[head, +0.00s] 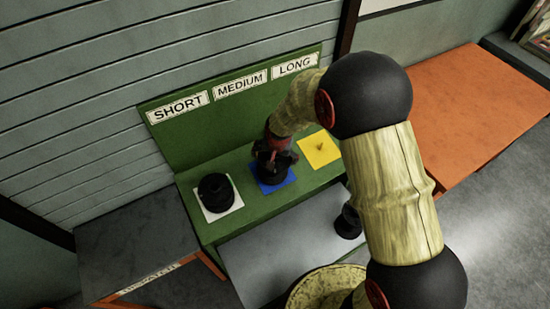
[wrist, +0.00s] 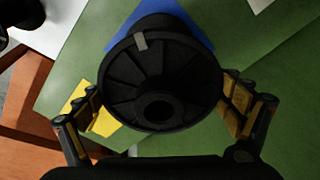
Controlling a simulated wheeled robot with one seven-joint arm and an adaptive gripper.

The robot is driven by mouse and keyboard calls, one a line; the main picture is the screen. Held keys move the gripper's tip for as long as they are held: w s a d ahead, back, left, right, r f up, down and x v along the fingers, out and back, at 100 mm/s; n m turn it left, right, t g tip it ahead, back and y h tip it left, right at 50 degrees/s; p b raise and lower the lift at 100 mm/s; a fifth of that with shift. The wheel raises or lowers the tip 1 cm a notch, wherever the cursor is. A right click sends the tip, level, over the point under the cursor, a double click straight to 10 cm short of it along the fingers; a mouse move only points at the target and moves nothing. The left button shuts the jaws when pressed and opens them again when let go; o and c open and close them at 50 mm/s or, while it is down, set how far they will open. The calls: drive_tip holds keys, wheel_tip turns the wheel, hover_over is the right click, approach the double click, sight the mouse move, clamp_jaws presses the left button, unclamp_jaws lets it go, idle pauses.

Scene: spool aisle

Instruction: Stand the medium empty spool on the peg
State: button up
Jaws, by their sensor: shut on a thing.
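My gripper (head: 275,155) is shut on a black spool (head: 269,176) over the blue square (head: 289,185) below the MEDIUM sign. In the wrist view the spool (wrist: 160,85) sits between the two fingers, its round flange and centre hole facing the camera. The spool looks roughly upright. It hides any peg on the blue square, and I cannot tell whether it touches the square or hangs just above it. The blue square (wrist: 122,38) shows behind the spool in the wrist view.
A black spool (head: 215,190) stands on the white square at left, below SHORT. The yellow square (head: 316,157) below LONG has a bare small peg. Another black spool (head: 348,222) stands on the grey surface (head: 270,265) in front. An orange table (head: 450,110) is at right.

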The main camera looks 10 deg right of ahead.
drive_tip(key=shift+w+f+b, duration=0.1)
drive_tip(key=shift+f+b, duration=0.3)
drive_tip(key=shift+f, duration=0.2)
drive_tip(key=o, duration=1.6)
drive_tip(key=shift+r, duration=0.1)
drive_tip(key=shift+c, duration=0.2)
drive_tip(key=v, duration=1.2)
